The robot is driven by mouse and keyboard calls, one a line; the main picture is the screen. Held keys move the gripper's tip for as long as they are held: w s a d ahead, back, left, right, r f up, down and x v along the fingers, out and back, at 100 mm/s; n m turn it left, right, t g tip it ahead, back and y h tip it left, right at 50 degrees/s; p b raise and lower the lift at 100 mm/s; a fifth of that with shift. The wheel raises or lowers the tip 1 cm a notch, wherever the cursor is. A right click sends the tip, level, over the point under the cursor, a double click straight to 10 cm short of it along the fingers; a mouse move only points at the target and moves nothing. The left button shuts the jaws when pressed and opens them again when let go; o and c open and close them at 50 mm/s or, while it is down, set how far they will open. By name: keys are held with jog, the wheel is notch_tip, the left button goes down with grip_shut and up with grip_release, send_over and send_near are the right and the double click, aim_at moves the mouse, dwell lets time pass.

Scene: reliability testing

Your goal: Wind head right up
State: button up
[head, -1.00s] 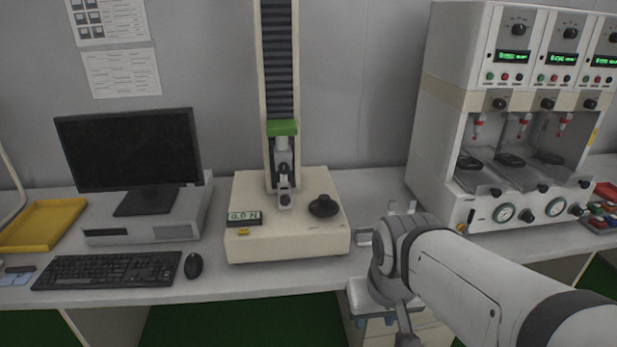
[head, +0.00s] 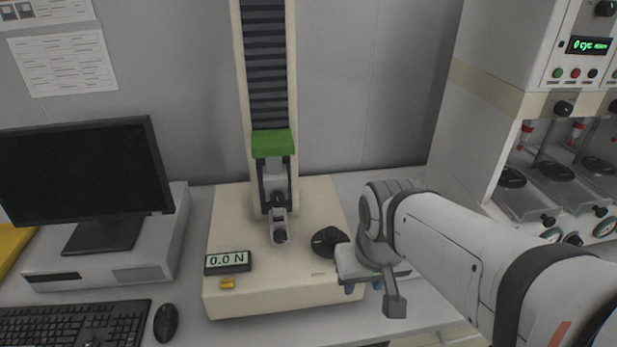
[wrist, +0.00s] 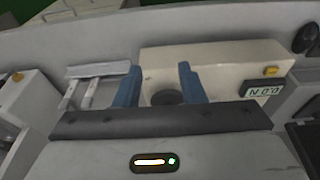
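The test stand has a cream base (head: 270,295) and a tall column with dark bellows (head: 265,70). Its green head (head: 270,143) sits partway up the column, with a grey grip (head: 279,225) hanging below it. A black winding knob (head: 328,241) is on the right of the base top. The base display (head: 228,262) reads 0.0 N. My gripper (head: 362,287) is beside the base's right edge, close to the knob. In the wrist view its blue fingers (wrist: 160,86) are apart, with the dark knob (wrist: 168,97) showing between them. I see no contact with the knob.
A monitor (head: 85,175), keyboard (head: 70,322) and mouse (head: 165,322) are left of the stand. A white multi-station machine (head: 545,130) stands at the right. A pale pronged object (wrist: 95,84) lies beside the base in the wrist view. The bench behind the knob is clear.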

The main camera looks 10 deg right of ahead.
jog(key=shift+o, duration=0.4)
jog(key=shift+s+a, duration=0.1)
jog(key=shift+o, duration=0.8)
jog(key=shift+f, duration=0.2)
jog(key=shift+o, duration=0.7)
jog(key=w+a+f+m+g+y+b, duration=0.1)
jog(key=a+f+m+g+y, duration=0.2)
jog(key=f+m+g+y, duration=0.1)
jog(key=shift+a+f+m+y+b, duration=0.25)
jog(key=shift+f+m+y, duration=0.45)
jog(key=shift+m, duration=0.5)
jog(key=m+t+y+b, duration=0.3)
jog(key=m+t+y, duration=0.75)
jog(key=m, duration=0.75)
send_near(332, 234)
jog(key=shift+w+a+f+t+h, duration=0.2)
jog(key=shift+w+a, duration=0.2)
jog(key=shift+a, duration=0.15)
jog(key=shift+w+a+f+t+h, duration=0.1)
jog(key=shift+w+a+f+h, duration=0.05)
jog(key=shift+w+a, duration=0.45)
jog(key=shift+a, duration=0.05)
jog(key=p+x, duration=0.1)
jog(key=x, duration=0.6)
jog(key=shift+w+a, duration=0.1)
